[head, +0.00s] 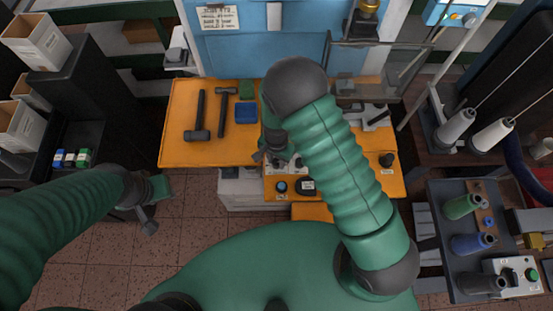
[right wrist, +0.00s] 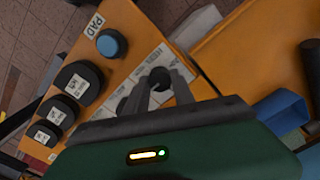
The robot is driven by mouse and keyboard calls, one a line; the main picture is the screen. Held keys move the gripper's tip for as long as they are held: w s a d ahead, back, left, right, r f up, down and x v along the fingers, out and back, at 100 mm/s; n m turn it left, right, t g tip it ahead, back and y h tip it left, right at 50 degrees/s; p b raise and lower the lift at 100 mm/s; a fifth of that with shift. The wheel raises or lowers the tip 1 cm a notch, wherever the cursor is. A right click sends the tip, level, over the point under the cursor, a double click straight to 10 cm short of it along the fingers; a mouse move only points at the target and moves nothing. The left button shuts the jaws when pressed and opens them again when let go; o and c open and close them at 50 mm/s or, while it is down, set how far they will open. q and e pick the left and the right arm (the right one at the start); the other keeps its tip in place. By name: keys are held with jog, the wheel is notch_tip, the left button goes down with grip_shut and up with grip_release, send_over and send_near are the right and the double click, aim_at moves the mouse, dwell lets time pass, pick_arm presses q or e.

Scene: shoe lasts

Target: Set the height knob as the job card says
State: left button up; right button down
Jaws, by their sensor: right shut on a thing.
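My right gripper (right wrist: 158,88) is shut on a small dark round knob (right wrist: 160,76), on a pale printed plate on the orange bench. In the head view my right gripper (head: 268,156) is low over the same bench area, partly hidden by my arm. A printed white card (head: 217,18) hangs on the blue panel at the back; I cannot read it clearly. My left gripper (head: 150,212) hangs over the floor at left, away from the bench; its jaw opening is unclear.
Beside the plate are a blue button (right wrist: 111,43) marked PAD and black labelled discs (right wrist: 80,76). Hammers (head: 198,115) and a blue block (head: 246,113) lie on the bench's left part. A rack with thread cones (head: 463,207) stands at right.

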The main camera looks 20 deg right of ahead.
aim_at(276, 161)
jog(key=shift+w+r, duration=0.15)
jog(key=shift+w, duration=0.2)
jog(key=c, duration=1.4)
grip_release()
jog(key=o, duration=0.3)
jog(key=shift+s, duration=0.15)
jog(key=shift+o, duration=0.2)
notch_tip(276, 161, up, 17)
jog(key=b, duration=0.1)
jog(key=shift+f, duration=0.2)
